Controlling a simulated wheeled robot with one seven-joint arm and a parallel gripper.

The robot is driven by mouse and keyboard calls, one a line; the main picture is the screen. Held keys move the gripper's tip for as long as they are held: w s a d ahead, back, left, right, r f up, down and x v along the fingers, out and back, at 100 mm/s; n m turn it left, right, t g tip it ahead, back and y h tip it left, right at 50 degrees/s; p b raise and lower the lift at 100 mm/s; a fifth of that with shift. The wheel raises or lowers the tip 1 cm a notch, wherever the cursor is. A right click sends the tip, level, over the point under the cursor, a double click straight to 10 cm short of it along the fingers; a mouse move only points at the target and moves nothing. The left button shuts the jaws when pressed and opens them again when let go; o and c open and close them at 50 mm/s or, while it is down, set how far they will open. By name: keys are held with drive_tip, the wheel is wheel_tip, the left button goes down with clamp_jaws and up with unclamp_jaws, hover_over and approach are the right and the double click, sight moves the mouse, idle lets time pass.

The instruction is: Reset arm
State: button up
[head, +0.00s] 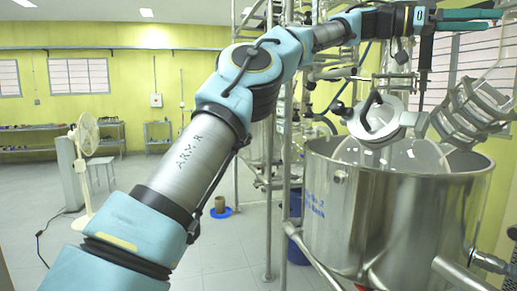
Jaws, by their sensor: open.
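My arm reaches from the bottom left up to the top right of the head view. My gripper (492,20) is at the top right, with its two teal fingers pointing right. The fingers are apart and I see nothing held between them. The gripper is above the steel vessel (395,205) and apart from it. A glass reactor with a pale round lid (372,118) sits in the vessel.
A metal frame (272,200) with glassware stands left of the vessel. A metal clamp-like fitting (474,112) is below my gripper at the right. A standing fan (84,150) and wall shelves (92,135) are at the left. The floor between is mostly clear.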

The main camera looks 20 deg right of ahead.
wheel_tip(320, 180, down, 12)
drive_tip(key=w+n+t+y, duration=0.1)
drive_tip(key=w+n+t, duration=0.2)
drive_tip(key=n+t, duration=0.15)
drive_tip(key=w+a+f+n+t+y, duration=0.1)
drive_tip(key=w+a+f+n+t, duration=0.2)
drive_tip(key=w+a+f, duration=0.35)
drive_tip(key=w+a+f+n+t+y, duration=0.2)
drive_tip(key=w+a+f+t, duration=0.15)
drive_tip(key=f, duration=0.55)
drive_tip(key=w+a+f+n+t+y, duration=0.2)
drive_tip(key=w+a+f+n, duration=0.45)
drive_tip(key=a, duration=0.75)
drive_tip(key=w+a+f+n+t+y, duration=0.15)
drive_tip(key=a+f, duration=0.35)
drive_tip(key=a, duration=0.6)
drive_tip(key=w+a+f+n+t+y, duration=0.1)
drive_tip(key=w+a+f+n+y, duration=0.3)
drive_tip(key=a, duration=0.7)
drive_tip(key=s+a+f+n, duration=0.2)
drive_tip(key=s+a, duration=0.4)
drive_tip(key=a, duration=0.3)
drive_tip(key=s+a+f+n+g, duration=0.1)
drive_tip(key=s+a+f+n, duration=0.1)
drive_tip(key=s+a+f, duration=0.3)
drive_tip(key=s+a, duration=0.1)
drive_tip(key=a, duration=0.3)
drive_tip(key=shift+s+a, duration=0.15)
drive_tip(key=shift+a, duration=0.15)
drive_tip(key=shift+g, duration=0.25)
